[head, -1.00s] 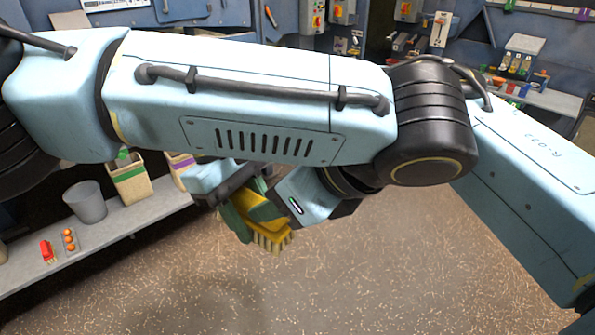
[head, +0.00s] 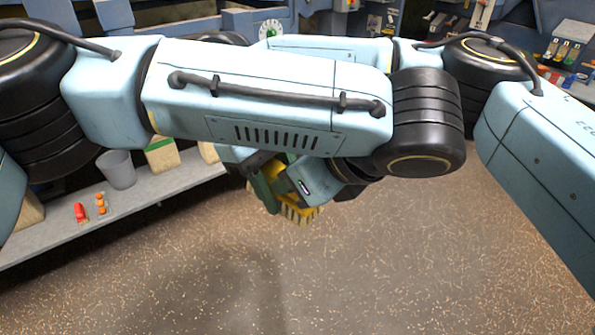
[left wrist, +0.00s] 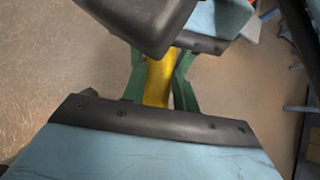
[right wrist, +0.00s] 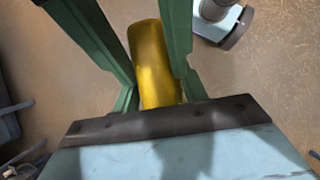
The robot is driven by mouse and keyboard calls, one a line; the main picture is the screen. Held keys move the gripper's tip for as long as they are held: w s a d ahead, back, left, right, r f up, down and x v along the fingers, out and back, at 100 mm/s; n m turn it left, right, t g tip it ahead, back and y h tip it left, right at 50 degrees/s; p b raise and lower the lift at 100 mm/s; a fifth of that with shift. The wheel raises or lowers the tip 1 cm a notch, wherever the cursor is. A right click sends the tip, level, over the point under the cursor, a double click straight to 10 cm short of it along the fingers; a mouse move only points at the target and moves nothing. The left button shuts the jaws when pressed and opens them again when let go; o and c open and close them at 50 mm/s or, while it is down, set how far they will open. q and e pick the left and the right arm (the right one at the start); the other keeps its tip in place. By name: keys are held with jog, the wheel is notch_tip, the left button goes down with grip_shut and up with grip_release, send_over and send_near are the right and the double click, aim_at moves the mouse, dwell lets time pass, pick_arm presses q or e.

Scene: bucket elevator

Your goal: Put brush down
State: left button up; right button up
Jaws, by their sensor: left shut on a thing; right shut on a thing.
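The yellow brush (head: 298,208) hangs above the floor, its pale bristles pointing down in the head view. My left gripper (head: 285,181) is shut on it; in the left wrist view a yellow part (left wrist: 157,84) lies between its green fingers (left wrist: 158,92). My right gripper (head: 263,190) is beside it, also shut on the brush; the right wrist view shows a rounded yellow handle (right wrist: 152,62) between its fingers (right wrist: 155,85). A dark and light blue block covers part of the left wrist view. My left arm hides much of both grippers in the head view.
A grey shelf (head: 150,190) runs along the left, carrying a grey bucket (head: 117,170), a red item (head: 81,212), small orange items (head: 101,203) and a box (head: 162,156). Speckled floor (head: 400,260) is open below. Benches with equipment stand at the back.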

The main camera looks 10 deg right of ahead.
jog(key=o, duration=1.4)
jog(key=shift+s+a, duration=0.15)
jog(key=shift+a, duration=0.05)
jog(key=shift+c, duration=0.2)
